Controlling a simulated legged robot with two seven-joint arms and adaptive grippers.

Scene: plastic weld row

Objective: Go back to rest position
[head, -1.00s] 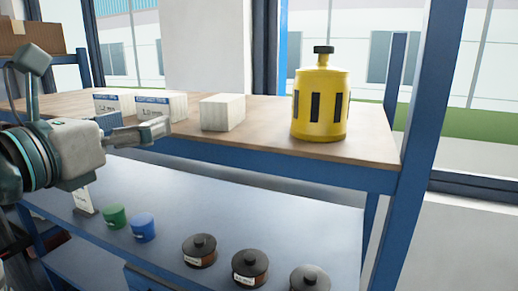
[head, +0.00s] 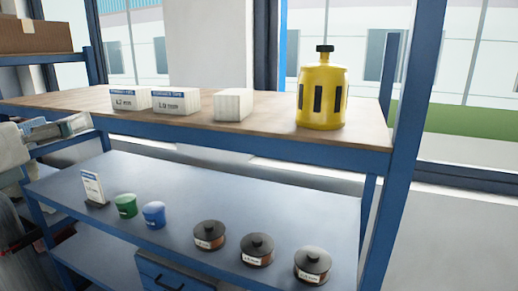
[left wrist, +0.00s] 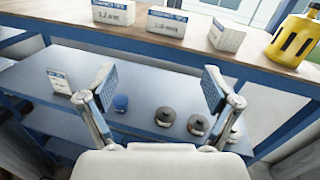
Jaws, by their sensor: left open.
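My left gripper (left wrist: 158,95) is open and empty in the left wrist view, its two fingers spread apart in front of the shelf rack. In the head view the left gripper (head: 62,130) is at the left edge, partly cut off, beside the rack's left end. It touches nothing that I can see. My right gripper is not in view.
The wooden top shelf (head: 270,134) holds white boxes (head: 176,101) and a yellow canister (head: 321,92). The blue lower shelf (head: 250,205) holds a sign (head: 93,187), a green pot (head: 126,205), a blue pot (head: 154,214) and several dark spools (head: 257,249). A rack post (head: 404,140) stands right.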

